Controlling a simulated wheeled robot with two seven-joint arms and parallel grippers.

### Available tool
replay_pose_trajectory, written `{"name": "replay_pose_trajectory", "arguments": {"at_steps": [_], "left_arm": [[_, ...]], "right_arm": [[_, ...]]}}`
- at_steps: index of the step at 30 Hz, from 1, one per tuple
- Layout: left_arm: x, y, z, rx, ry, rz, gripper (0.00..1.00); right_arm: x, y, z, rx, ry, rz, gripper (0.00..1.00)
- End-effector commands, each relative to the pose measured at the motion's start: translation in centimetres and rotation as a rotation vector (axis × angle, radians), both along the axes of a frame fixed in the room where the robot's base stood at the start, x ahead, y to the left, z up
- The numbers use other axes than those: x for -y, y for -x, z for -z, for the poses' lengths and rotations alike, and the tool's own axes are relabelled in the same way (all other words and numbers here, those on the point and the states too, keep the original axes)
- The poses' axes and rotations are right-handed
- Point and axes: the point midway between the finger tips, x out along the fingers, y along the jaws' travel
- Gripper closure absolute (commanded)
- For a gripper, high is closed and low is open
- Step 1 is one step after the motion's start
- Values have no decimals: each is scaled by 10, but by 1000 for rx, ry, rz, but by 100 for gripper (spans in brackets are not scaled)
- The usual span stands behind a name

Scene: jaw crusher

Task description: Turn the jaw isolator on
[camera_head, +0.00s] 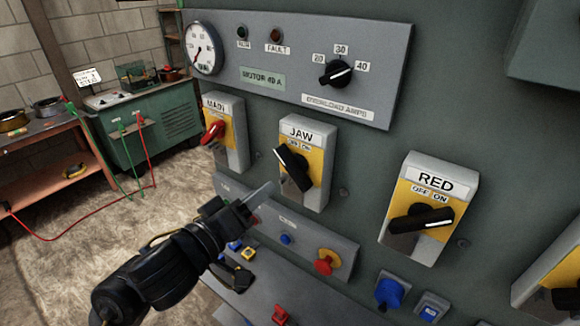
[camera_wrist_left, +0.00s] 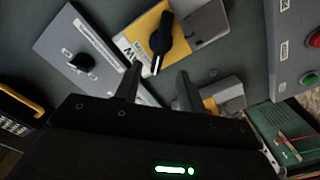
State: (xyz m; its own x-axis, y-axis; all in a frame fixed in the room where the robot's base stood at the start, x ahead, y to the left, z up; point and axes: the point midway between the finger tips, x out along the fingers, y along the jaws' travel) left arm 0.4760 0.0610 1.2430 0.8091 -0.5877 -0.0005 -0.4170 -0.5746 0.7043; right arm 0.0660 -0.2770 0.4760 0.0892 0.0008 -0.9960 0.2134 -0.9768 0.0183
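The jaw isolator (camera_head: 318,196) is a white and yellow box labelled JAW with OFF and ON marks. Its black handle (camera_head: 294,166) slants from upper left to lower right. In the left wrist view the handle (camera_wrist_left: 161,42) lies ahead of the fingers, with a pale mark at its near end. My left gripper (camera_head: 240,207) is below and left of the isolator, apart from the handle. Its two fingers (camera_wrist_left: 158,88) are spread with nothing between them. My right gripper is not in view.
The MAIN isolator (camera_head: 238,150) with a red handle is left of JAW, and the RED isolator (camera_head: 428,180) is right. A gauge panel (camera_head: 305,45) is above. A button panel (camera_head: 345,250) with a red-yellow knob (camera_head: 328,262) is below. A green cabinet (camera_head: 150,130) stands behind left.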

Motion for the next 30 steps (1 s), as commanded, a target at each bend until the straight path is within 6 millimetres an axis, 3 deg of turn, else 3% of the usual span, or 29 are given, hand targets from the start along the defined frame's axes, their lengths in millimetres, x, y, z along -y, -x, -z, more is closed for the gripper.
{"name": "replay_pose_trajectory", "arguments": {"at_steps": [8,21,30], "left_arm": [[10,-12,0,0,6,1,60],[54,-74,-1,-2,4,1,60],[63,-87,-1,-1,3,0,60]], "right_arm": [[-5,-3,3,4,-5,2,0],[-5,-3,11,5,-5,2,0],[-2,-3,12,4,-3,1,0]]}}
